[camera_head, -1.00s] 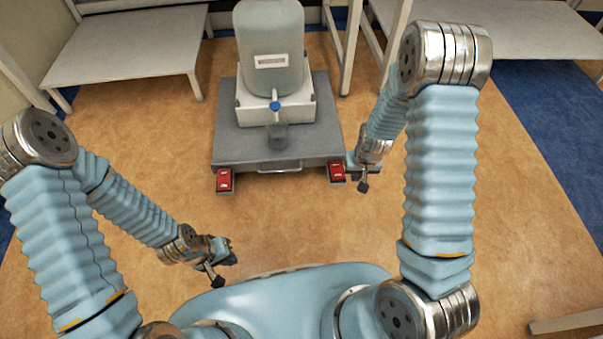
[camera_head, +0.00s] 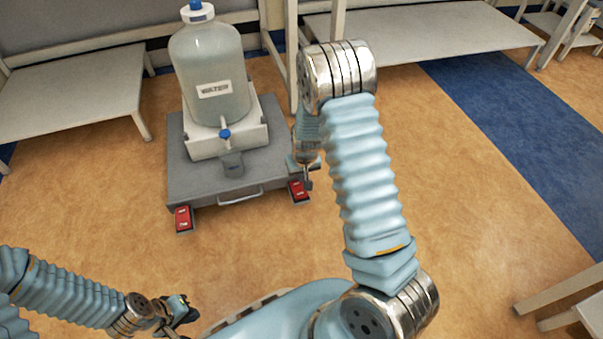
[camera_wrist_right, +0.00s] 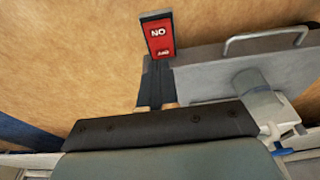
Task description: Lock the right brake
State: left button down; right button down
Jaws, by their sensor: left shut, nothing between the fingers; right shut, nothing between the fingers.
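The right brake (camera_head: 299,190) is a red pedal at the right front corner of the grey cart (camera_head: 185,185). It also shows in the right wrist view (camera_wrist_right: 159,38), with white lettering that reads "ON" upside down. My right gripper (camera_head: 304,172) is at the brake's rear edge in the head view, partly hidden by my arm. In the wrist view its closed dark fingers (camera_wrist_right: 156,78) point at the brake and their tips overlap its near end; I cannot tell whether they touch. My left gripper (camera_head: 180,312) is shut and empty at the lower left, far from the cart.
The cart carries a large water bottle (camera_head: 212,70) with a blue tap (camera_head: 225,134) and a small grey cup (camera_head: 232,163). The left brake (camera_head: 183,219) is at the other front corner. Tables (camera_head: 75,85) stand behind. Floor before the cart is clear.

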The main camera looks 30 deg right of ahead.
aim_at(301, 195)
jog(key=x, duration=0.2)
jog(key=b+x, duration=0.1)
jog(key=x, duration=0.2)
jog(key=s+x, duration=0.1)
jog(key=x, duration=0.1)
jog(key=shift+a+f+b, duration=0.15)
jog(key=shift+f+b, duration=0.2)
jog(key=shift+f, duration=0.2)
jog(key=shift+s+f, duration=0.1)
jog(key=shift+f, duration=0.35)
jog(key=f+b, duration=0.1)
jog(key=f+t+b, duration=0.1)
jog(key=b, duration=0.1)
jog(key=shift+s, duration=0.3)
jog(key=shift+r+p, duration=0.35)
jog(key=shift+r, duration=0.05)
jog(key=shift+a+r, duration=0.1)
jog(key=shift+r, duration=0.1)
jog(key=shift+r+p, duration=0.6)
jog(key=shift+r, duration=0.05)
